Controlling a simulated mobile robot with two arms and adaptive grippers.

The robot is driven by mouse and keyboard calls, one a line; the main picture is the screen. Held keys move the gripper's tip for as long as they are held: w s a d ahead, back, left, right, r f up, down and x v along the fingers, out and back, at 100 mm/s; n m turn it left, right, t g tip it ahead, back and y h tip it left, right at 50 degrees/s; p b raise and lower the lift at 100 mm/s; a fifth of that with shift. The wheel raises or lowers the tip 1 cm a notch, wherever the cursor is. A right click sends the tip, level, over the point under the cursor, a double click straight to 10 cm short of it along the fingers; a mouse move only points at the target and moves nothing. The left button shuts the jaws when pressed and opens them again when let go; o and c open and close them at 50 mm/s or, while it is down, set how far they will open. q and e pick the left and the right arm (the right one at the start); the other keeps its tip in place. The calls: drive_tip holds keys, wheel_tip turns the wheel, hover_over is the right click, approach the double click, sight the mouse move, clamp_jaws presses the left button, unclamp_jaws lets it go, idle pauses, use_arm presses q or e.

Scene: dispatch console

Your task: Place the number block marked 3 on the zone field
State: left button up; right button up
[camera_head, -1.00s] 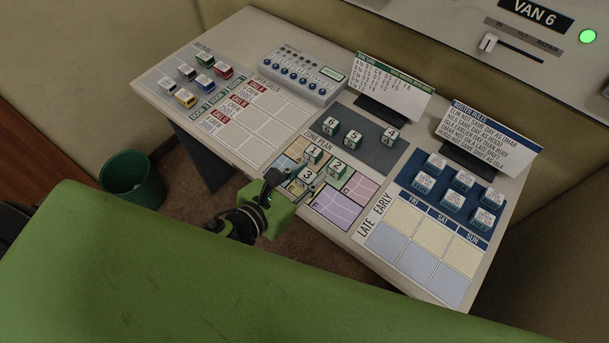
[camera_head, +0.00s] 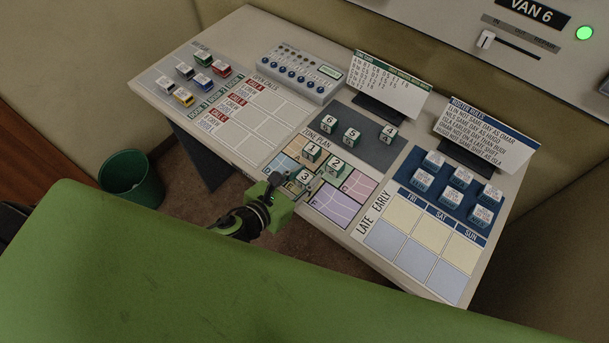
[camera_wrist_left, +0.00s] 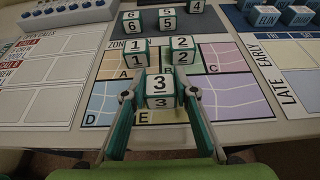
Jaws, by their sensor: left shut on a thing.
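The number block marked 3 (camera_head: 303,178) is white and green and sits low over the front part of the zone field (camera_head: 339,207). In the left wrist view, block 3 (camera_wrist_left: 161,89) is between the fingers of my left gripper (camera_wrist_left: 160,97), above the E field. My left gripper (camera_head: 282,186) is shut on it. I cannot tell whether the block touches the board. Block 1 (camera_head: 310,151) stands on the zone field near A, and block 2 (camera_head: 337,165) near B. My right gripper is not in view.
Blocks 6 (camera_head: 328,125), 5 (camera_head: 351,136) and 4 (camera_head: 388,134) stand on the grey strip behind the zone field. The roster board with blue blocks (camera_head: 454,202) lies to the right, the open calls sheet (camera_head: 262,120) to the left. Fields C and F are clear.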

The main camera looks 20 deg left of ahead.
use_arm(q)
drive_tip(key=o, duration=1)
drive_tip(key=shift+f, duration=0.1)
drive_tip(key=shift+c, duration=0.2)
drive_tip(key=shift+r, duration=0.25)
drive_tip(key=shift+s+a, duration=0.1)
drive_tip(key=shift+s, duration=0.2)
drive_tip(key=b+v, duration=0.2)
drive_tip(key=v, duration=0.9)
drive_tip(key=shift+s+r, duration=0.1)
drive_tip(key=shift+s, duration=0.05)
